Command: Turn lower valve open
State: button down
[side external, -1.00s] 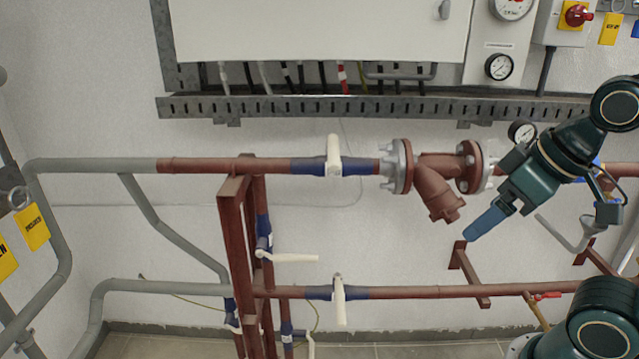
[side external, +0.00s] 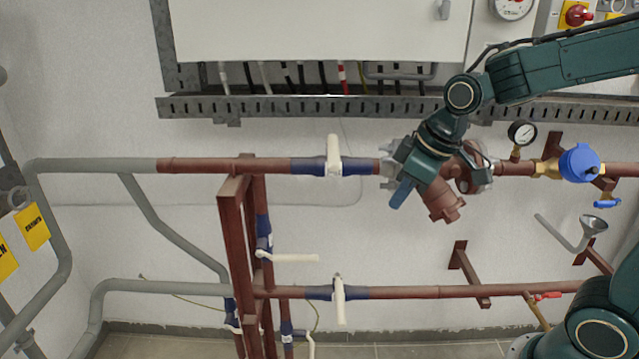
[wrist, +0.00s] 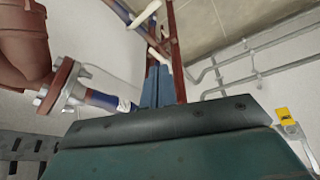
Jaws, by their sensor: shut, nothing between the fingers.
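The lower valve (side external: 338,293) sits on the lower red-brown pipe between blue collars. Its white lever stands upright, across the pipe. My gripper (side external: 398,197) is in front of the flange and strainer on the upper pipe, above and to the right of the lower valve and apart from it. Its blue fingers are shut with nothing between them, and they point down and left. In the wrist view the blue fingers (wrist: 157,86) lie side by side, and a white lever with blue collars (wrist: 141,18) shows beyond them at the top.
The upper valve (side external: 334,157) has an upright white lever. Another valve (side external: 288,257) on the red frame (side external: 236,240) has its lever level, sticking out to the right. The red strainer (side external: 440,203) is partly hidden by my gripper.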

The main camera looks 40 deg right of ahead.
jog(key=w+f+n+g, duration=0.1)
jog(key=w+f+n, duration=0.2)
jog(key=w+f, duration=0.9)
jog(key=n+g+y, duration=0.1)
jog(key=n+y, duration=0.1)
send_over(339, 297)
jog(key=a, duration=0.3)
notch_tip(339, 297, down, 17)
jog(key=shift+w+f, duration=0.25)
jog(key=shift+f, duration=0.25)
jog(key=shift+f, duration=0.1)
notch_tip(339, 297, down, 9)
jog(key=shift+s+d, duration=0.25)
jog(key=shift+s, duration=0.05)
